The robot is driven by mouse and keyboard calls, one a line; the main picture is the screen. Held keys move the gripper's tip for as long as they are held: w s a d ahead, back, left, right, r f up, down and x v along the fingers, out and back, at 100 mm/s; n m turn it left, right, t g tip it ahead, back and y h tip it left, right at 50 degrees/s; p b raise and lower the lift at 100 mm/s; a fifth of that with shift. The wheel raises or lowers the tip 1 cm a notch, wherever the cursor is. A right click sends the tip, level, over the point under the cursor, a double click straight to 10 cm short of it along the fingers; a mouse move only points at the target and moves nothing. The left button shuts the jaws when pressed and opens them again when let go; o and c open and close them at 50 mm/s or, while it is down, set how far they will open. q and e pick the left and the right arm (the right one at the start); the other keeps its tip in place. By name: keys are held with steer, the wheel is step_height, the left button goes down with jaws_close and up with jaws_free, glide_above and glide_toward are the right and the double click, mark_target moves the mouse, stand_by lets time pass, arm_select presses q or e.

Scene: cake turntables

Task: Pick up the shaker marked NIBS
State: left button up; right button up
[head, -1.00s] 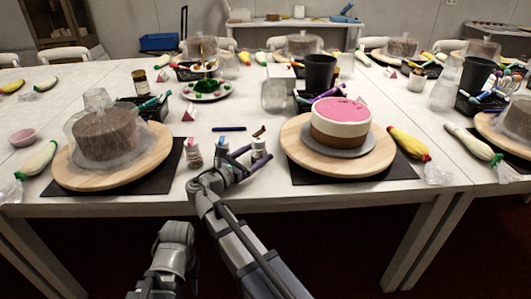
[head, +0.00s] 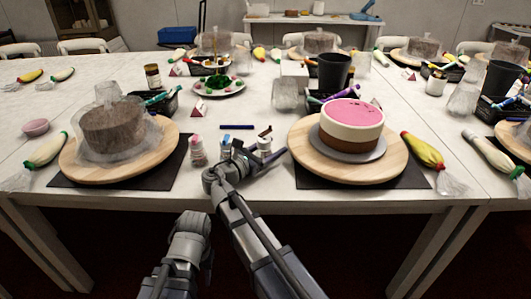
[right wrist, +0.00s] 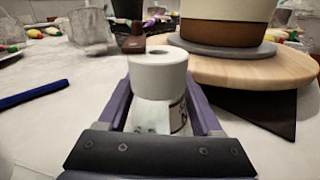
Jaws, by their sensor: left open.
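Small white shakers stand near the table's front edge in the head view. One with a red-marked label (head: 198,152) is left of my right gripper, and another (head: 225,144) is partly hidden behind it. The rightmost shaker (head: 265,144) stands by my right gripper (head: 262,153), whose fingers are spread. In the right wrist view a white-lidded shaker (right wrist: 158,75) stands upright between the purple fingers, with a sliver of label showing. I cannot read NIBS on any of them. My left gripper (head: 192,224) is low in front of the table, apart from the shakers; its fingertips are hard to see.
A pink-topped cake (head: 352,122) on a wooden turntable (head: 304,150) stands right of the shakers. A wrapped brown cake (head: 112,128) on another turntable (head: 75,167) is at left. A blue pen (head: 237,127) lies behind the shakers. Bare table lies left of the pen.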

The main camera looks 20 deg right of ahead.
jaws_close()
steer(key=shift+r, duration=0.1)
stand_by(0.3)
step_height(320, 180, up, 10)
steer(key=p, duration=1)
